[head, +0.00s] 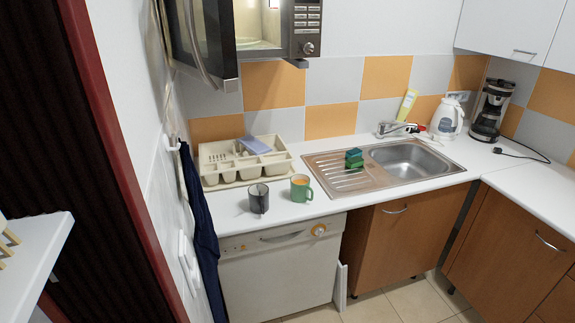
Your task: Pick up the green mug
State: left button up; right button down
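The green mug (301,188) stands upright on the white counter, in front of the left end of the metal sink. Its handle points to the right, and something orange shows inside it. A dark grey mug (259,198) stands just to its left, a small gap apart. Neither of my grippers shows in the head view.
A beige dish rack (222,183) is behind the mugs. Green sponges (354,159) lie on the drainboard of the sink (415,150). An open microwave (305,25) hangs above. A kettle (447,117) and coffee maker (490,110) stand at the right. The front counter is clear.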

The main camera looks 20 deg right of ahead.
aim_at(303, 191)
jog(key=i+l, duration=0.1)
jog(key=l, duration=0.25)
jog(key=i+l, duration=0.1)
jog(key=l, duration=0.2)
jog(key=i+l+z, duration=0.1)
jog(key=i+z, duration=0.2)
jog(key=i, duration=0.2)
jog(key=i+z, duration=0.3)
jog(key=i, duration=0.2)
